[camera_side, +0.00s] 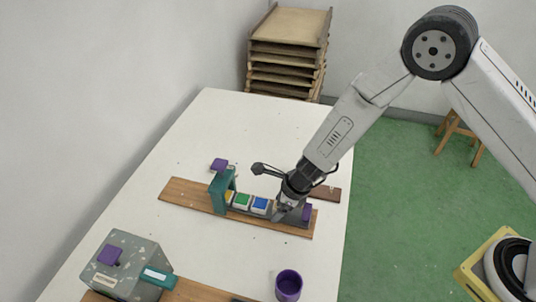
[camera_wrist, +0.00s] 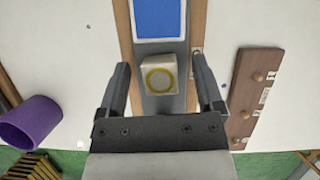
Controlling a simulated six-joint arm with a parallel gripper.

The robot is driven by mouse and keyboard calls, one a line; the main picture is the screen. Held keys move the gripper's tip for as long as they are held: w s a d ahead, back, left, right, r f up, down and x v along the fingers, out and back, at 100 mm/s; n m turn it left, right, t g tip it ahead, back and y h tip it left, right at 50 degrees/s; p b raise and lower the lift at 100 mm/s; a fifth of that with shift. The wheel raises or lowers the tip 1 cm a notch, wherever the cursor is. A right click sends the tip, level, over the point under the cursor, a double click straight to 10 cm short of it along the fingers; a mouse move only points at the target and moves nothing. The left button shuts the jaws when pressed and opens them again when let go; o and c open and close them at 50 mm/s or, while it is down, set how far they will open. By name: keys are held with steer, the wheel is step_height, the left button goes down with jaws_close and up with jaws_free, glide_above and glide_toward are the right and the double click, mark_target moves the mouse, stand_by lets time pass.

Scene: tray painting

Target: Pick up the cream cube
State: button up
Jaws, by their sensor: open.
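The cream cube (camera_wrist: 160,77) has a yellow ring on its top face and sits on a grey track (camera_wrist: 173,104) in the wrist view. My gripper (camera_wrist: 161,64) is open, with one finger on each side of the cube and a visible gap on both sides. Nothing is held. In the side view my gripper (camera_side: 282,213) is low over the right part of the track, and I cannot make out the cube there.
A blue-topped tray (camera_side: 260,205) and a green-topped one (camera_side: 242,200) line the track left of my gripper, near a teal arch (camera_side: 217,194). A purple block (camera_side: 308,212) is at the track's right end. A pegged board (camera_wrist: 256,95) and purple cup (camera_wrist: 30,122) flank it.

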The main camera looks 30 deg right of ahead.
jaws_close()
steer(key=shift+r, duration=0.3)
steer(key=shift+r, duration=1.35)
steer(key=s+d+r, duration=0.5)
steer(key=s+r, duration=0.4)
steer(key=s, duration=0.4)
steer(key=shift+r, duration=0.35)
steer(key=shift+s, duration=0.1)
